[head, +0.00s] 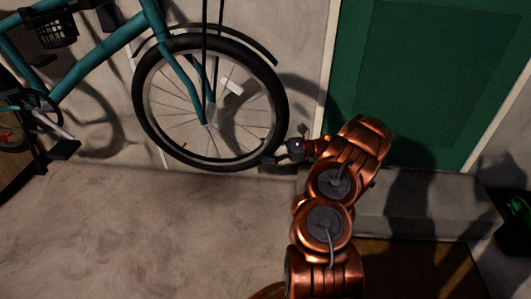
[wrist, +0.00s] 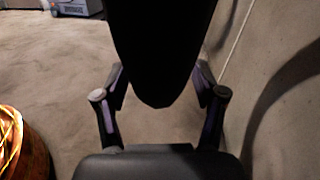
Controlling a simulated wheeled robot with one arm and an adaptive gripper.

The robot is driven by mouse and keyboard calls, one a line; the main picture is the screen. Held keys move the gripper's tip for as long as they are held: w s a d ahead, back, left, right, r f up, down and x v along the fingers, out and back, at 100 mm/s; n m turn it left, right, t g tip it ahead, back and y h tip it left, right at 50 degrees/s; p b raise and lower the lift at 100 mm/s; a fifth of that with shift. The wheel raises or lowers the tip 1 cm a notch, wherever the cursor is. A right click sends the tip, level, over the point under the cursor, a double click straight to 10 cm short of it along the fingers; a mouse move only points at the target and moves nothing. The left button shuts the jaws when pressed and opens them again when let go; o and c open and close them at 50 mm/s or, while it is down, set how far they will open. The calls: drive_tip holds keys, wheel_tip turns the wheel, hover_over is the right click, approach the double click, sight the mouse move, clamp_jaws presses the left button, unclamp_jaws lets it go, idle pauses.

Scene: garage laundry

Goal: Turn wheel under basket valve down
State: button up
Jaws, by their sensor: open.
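The teal bicycle's wheel (head: 146,118) stands upright near the pale wall in the head view, with a black tyre and thin spokes. A white piece (head: 232,87) sits among the spokes; I cannot tell whether the valve shows. A black mesh basket (head: 56,29) is at upper left, not directly above this wheel in the picture. My gripper (head: 283,153) is at the wheel's lower right edge. In the wrist view its open fingers (wrist: 160,88) stand either side of a large black rounded shape (wrist: 160,45), probably the tyre. Contact cannot be told.
A green door (head: 425,70) stands behind my arm, above a grey step (head: 420,205). A brown mat (head: 410,265) lies in front. The floor (head: 140,240) is clear at lower left.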

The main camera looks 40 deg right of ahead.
drive_tip(key=shift+w+a, duration=0.2)
drive_tip(key=shift+a, duration=0.05)
clamp_jaws()
idle(0.5)
